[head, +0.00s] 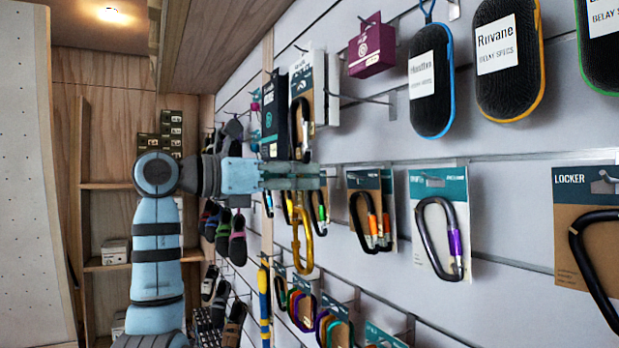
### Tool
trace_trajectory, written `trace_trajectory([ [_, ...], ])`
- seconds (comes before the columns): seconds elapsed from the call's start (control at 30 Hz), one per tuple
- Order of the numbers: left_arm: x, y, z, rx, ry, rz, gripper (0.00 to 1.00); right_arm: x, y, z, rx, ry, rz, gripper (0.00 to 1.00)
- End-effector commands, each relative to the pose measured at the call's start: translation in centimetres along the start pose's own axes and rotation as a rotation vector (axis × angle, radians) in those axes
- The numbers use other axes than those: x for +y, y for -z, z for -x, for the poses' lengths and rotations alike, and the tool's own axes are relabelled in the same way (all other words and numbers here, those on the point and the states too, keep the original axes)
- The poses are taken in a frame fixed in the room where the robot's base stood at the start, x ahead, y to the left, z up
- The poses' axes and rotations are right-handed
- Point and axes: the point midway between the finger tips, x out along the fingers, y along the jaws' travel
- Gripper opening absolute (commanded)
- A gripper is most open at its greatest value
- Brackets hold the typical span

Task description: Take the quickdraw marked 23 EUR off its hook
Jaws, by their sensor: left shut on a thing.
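My left gripper (307,178) comes in from the left and is shut on the middle of a quickdraw, in front of the slatwall. The quickdraw's gold carabiner (302,243) hangs below the fingers. A black carabiner (299,125), apparently its upper end, shows above them. The fingers hide the part between. I cannot tell whether the upper end still sits on a hook. No 23 EUR mark is readable. My right gripper is not in view.
Carded carabiners (440,228) hang to the right on the slatwall (510,225). Cased items (431,80) and a purple box (371,47) hang above. More carabiners (333,327) hang below. Climbing shoes (237,240) hang behind my arm. Bare hooks stick out between them.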

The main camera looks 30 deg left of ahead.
Motion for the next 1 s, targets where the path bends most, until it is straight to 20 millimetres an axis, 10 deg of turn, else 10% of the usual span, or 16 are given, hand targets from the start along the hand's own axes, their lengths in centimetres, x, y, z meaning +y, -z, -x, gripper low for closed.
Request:
trace_trajectory([
  [1.0,-0.1,-0.2,3.1,0.000,0.000,0.000,0.00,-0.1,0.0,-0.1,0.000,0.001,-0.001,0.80],
])
